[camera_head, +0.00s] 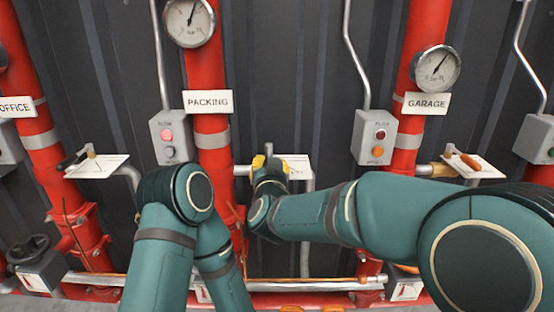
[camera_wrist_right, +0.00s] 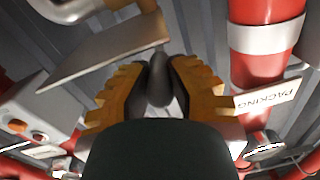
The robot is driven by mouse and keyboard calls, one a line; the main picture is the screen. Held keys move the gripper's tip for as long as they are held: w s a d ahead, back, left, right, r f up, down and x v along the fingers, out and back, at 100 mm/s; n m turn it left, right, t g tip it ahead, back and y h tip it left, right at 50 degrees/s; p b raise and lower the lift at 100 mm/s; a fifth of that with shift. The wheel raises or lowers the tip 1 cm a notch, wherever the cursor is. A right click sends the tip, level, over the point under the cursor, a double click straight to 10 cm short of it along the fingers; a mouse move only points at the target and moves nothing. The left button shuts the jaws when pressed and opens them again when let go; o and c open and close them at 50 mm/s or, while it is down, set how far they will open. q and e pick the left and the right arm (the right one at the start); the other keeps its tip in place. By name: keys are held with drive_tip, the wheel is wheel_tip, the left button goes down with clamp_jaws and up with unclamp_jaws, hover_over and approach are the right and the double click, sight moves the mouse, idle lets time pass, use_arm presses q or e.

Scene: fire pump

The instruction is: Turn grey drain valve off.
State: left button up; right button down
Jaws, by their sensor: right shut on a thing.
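The grey drain valve sits beside the red PACKING pipe, with a white plate (camera_head: 299,164) at its right. Its dark grey handle (camera_wrist_right: 158,88) is between the yellow fingers of my right gripper (camera_wrist_right: 156,95) in the right wrist view. In the head view my right gripper (camera_head: 269,165) is at this valve, shut on the handle, and a small grey tip shows just above the fingers. The gripper hides most of the valve body. My left arm is folded at the lower left of the head view, and its gripper does not show.
A black-handled valve (camera_head: 76,158) is at the OFFICE pipe and an orange-handled valve (camera_head: 463,159) at the GARAGE pipe. Control boxes (camera_head: 171,137) (camera_head: 376,137) stand either side of the gripper. A horizontal pipe (camera_head: 270,285) runs low across the front.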

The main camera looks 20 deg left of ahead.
drive_tip(key=shift+s+a+r+m+h+p, duration=0.1)
drive_tip(key=shift+a+r+m+h+p, duration=0.15)
drive_tip(key=shift+h, duration=0.25)
drive_tip(key=shift+f+t, duration=0.1)
drive_tip(key=shift+t, duration=0.2)
drive_tip(key=c, duration=0.8)
unclamp_jaws()
drive_tip(key=shift+a, duration=0.1)
drive_tip(key=shift+c, duration=0.2)
drive_tip(key=shift+f, duration=0.1)
drive_tip(key=shift+s, duration=0.1)
drive_tip(key=v, duration=0.7)
drive_tip(key=shift+s, duration=0.1)
